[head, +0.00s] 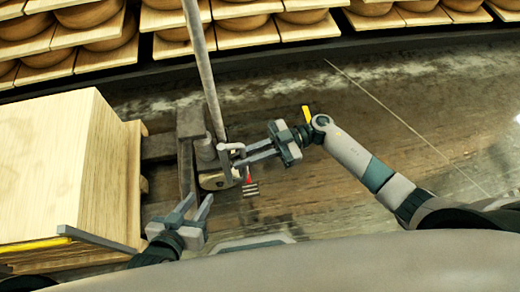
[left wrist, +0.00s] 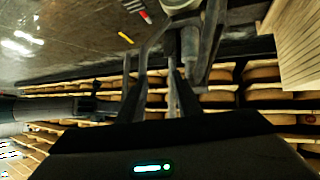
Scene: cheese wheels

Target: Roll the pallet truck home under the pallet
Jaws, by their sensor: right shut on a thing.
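The pallet truck stands left of centre in the head view, its grey pump body (head: 205,153) below a long tilted handle shaft (head: 203,75). It stands beside the wooden pallet (head: 140,135), which is loaded with a pale wooden block. How far its forks reach under is hidden. My right gripper (head: 240,157) is shut on a small grey bar at the pump's right side. My left gripper (head: 199,204) is open and empty below the truck, apart from it. The left wrist view shows the open left fingers (left wrist: 158,65) and part of the truck (left wrist: 187,40).
Shelves of cheese wheels on boards (head: 230,25) line the back, above a dark ledge. The worn floor (head: 390,110) is clear to the right.

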